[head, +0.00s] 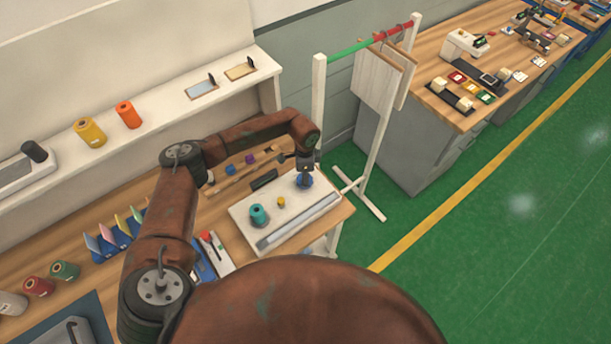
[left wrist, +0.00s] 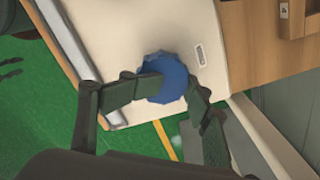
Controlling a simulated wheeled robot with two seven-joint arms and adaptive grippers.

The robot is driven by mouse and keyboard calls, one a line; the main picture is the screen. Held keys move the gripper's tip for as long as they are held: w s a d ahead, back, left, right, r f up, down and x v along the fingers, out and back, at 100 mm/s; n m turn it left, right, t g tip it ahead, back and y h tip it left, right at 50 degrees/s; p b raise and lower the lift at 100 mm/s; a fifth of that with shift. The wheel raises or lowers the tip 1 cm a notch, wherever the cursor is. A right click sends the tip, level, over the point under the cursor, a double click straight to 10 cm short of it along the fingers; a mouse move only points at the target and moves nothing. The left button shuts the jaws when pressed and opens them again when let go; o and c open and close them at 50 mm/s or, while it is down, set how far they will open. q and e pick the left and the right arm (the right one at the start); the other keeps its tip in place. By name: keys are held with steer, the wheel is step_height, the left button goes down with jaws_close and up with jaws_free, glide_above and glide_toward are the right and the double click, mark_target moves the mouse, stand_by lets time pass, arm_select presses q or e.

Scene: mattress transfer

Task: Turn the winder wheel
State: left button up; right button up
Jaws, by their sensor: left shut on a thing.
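The blue winder wheel (head: 304,181) sits at the right end of a white winder board on the wooden bench. It shows as a round, ridged blue knob in the left wrist view (left wrist: 162,77). My left gripper (head: 305,170) is above the wheel, and its dark fingers (left wrist: 170,90) are shut on it, one on each side. The white winder board (head: 240,215) carries a teal spool (head: 259,215), a small yellow piece (head: 281,202) and a long grey bar (head: 298,221). My right gripper is not in view.
A white rack (head: 318,100) with a green and red rail stands just right of the bench. Orange and yellow spools (head: 90,132) stand on the back shelf. A blue holder with coloured cards (head: 118,238) is on the bench at left. Green floor (head: 480,220) is free at right.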

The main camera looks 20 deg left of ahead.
arm_select(q)
steer(key=o, duration=0.5)
steer(key=shift+s+a, duration=0.1)
steer(key=shift+o, duration=0.2)
steer(key=shift+r, duration=0.35)
step_height(320, 180, up, 11)
steer(key=shift+r, duration=0.15)
